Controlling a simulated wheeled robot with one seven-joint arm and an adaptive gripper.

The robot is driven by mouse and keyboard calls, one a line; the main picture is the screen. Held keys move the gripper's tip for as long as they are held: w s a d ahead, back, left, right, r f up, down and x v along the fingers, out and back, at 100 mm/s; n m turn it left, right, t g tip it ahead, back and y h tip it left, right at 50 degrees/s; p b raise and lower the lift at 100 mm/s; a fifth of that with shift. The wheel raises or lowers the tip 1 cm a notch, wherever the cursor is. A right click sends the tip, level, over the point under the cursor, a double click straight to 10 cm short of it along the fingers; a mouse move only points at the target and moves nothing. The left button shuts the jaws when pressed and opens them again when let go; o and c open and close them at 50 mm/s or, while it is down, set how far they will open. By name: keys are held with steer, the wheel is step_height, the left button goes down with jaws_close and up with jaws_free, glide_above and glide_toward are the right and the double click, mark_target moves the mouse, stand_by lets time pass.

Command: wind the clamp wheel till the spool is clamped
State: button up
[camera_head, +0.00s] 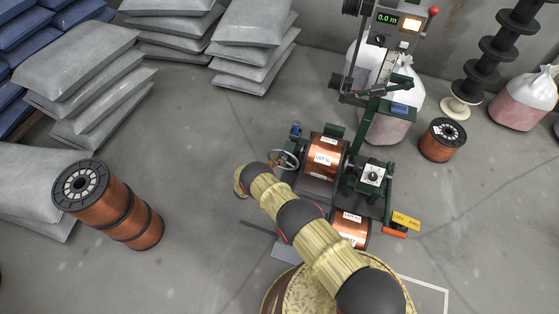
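The clamp wheel (285,160) is a grey hand wheel on the left side of the dark green winding machine (334,132). A copper spool (324,154) with a white label sits in the machine, just right of the wheel. My arm reaches up from the bottom right, and its wrist bends beside the wheel. My gripper (271,165) is at the wheel's left edge, small and mostly hidden by the wrist. I cannot make out its fingers or whether they touch the rim. Whether the spool is held tight cannot be seen.
Another copper spool (352,231) lies low on the machine, partly behind my arm. A display (387,19) reads 0.0 m. A spool stack (108,205) stands left and a single spool (442,141) right. Grey sacks (80,62) line the back left. Floor between is clear.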

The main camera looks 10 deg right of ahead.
steer(key=c, duration=0.6)
jaws_close()
